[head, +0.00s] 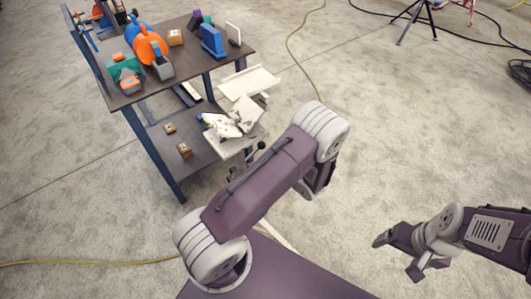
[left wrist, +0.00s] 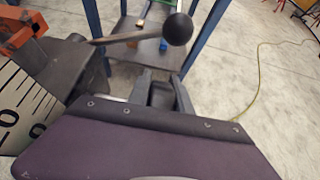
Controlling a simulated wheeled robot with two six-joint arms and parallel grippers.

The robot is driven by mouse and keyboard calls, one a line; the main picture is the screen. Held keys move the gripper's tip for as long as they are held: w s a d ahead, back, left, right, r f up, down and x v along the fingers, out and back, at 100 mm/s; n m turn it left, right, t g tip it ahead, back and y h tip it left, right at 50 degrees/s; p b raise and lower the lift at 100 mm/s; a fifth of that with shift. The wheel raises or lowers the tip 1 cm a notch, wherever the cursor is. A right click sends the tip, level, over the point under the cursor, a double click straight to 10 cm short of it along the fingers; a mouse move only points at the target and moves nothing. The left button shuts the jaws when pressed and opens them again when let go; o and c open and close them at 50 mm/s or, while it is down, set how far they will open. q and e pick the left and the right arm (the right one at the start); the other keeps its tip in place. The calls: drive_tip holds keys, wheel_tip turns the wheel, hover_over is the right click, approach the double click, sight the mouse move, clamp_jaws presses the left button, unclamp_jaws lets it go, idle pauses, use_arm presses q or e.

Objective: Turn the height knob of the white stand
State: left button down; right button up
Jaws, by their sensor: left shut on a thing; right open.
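The white stand (head: 228,148) is at the right end of the dark cart, partly hidden by my left arm in the head view. Its height knob has a black ball (head: 261,145) on a thin rod; the ball (left wrist: 178,29) shows large in the left wrist view, just beyond the gripper. A white scale with black numbers (left wrist: 25,108) is at the left there. My left gripper (left wrist: 160,90) is shut on a dark part, apparently of the knob; the gripped spot is mostly hidden. My right gripper (head: 397,257) is open and empty over the floor, far from the stand.
The two-shelf cart (head: 190,70) has blue legs. Its top holds an orange and blue machine (head: 148,45), a blue block (head: 213,42) and small boxes. Small boxes (head: 184,150) lie on the lower shelf. A yellow cable (head: 290,45) crosses the floor. The floor at the right is mostly clear.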

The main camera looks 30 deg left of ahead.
use_arm(q)
drive_tip(key=shift+d+f+g+h+p, duration=0.1)
drive_tip(key=shift+f+g+h+p, duration=0.25)
drive_tip(key=shift+h+p, duration=0.45)
drive_tip(key=shift+f+g+h+p, duration=0.2)
drive_tip(key=shift+g+h+p, duration=0.2)
drive_tip(key=shift+h, duration=0.6)
drive_tip(key=c, duration=1.2)
unclamp_jaws()
drive_tip(key=shift+o, duration=0.2)
drive_tip(key=p+v, duration=0.3)
drive_tip(key=v, duration=0.6)
drive_tip(key=shift+s, duration=0.15)
